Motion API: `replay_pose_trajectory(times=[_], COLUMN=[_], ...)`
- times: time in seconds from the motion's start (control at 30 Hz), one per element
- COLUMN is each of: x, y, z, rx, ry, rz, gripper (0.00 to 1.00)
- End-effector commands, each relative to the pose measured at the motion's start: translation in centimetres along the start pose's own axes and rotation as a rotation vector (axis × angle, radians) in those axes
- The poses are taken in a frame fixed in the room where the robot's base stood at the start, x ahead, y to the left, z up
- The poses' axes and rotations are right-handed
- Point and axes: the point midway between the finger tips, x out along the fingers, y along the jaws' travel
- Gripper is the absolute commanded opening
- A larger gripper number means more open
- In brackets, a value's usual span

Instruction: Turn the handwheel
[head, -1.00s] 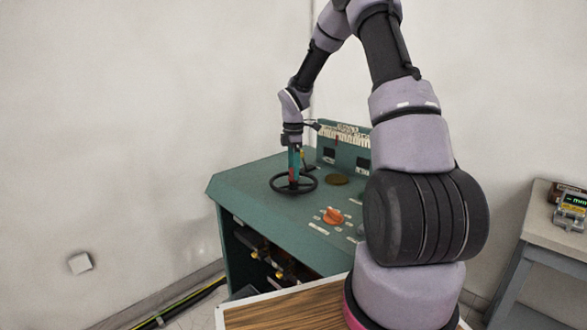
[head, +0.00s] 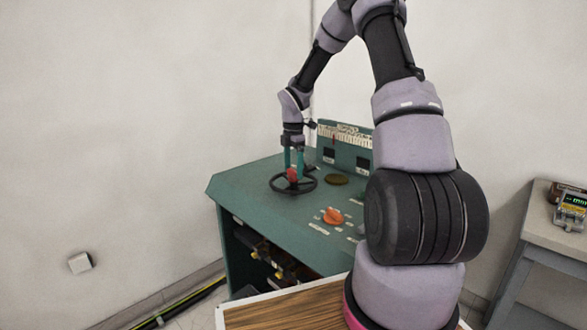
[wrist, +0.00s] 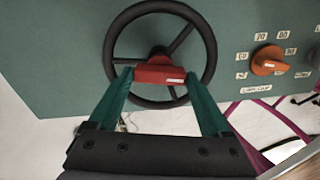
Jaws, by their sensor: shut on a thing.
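The black spoked handwheel (head: 293,192) lies on the green console top near its left corner. In the wrist view its rim (wrist: 209,40) and several spokes show in the upper middle. A red bar-shaped piece (wrist: 160,75) sits over the wheel's lower middle; how it joins the hub is not clear. My gripper (wrist: 159,74) has its two green fingers at the two ends of the red piece, shut on it. In the head view the gripper (head: 293,173) points down onto the wheel from above, with the red piece between the fingers.
An orange knob (head: 333,216) with labels sits on the console top (head: 245,185) right of the wheel. A dark yellowish disc (head: 336,180) lies behind. The upright panel (head: 346,155) stands at the back. A grey table (head: 545,240) with a meter stands at far right.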

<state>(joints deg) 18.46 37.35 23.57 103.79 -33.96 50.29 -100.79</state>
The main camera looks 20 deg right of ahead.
Motion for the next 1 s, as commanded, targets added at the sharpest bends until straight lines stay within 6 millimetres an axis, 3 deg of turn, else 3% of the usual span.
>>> replay_pose_trajectory(times=[0.07,0.1,0.13,0.4,0.53,1.0], x=[-0.1,-0.1,-0.1,-0.1,-1.2,-9.7], y=[0.1,0.1,0.1,0.1,0.1,0.1], z=[0.1,0.1,0.1,0.1,0.1,0.1], rx=[0.001,0.001,0.001,0.001,0.002,0.001], ry=[-0.002,-0.002,-0.002,-0.001,-0.002,-0.003], rz=[0.004,0.004,0.004,0.002,0.003,0.005], gripper=[0.0,0.86,0.98,1.0,1.0,1.0])
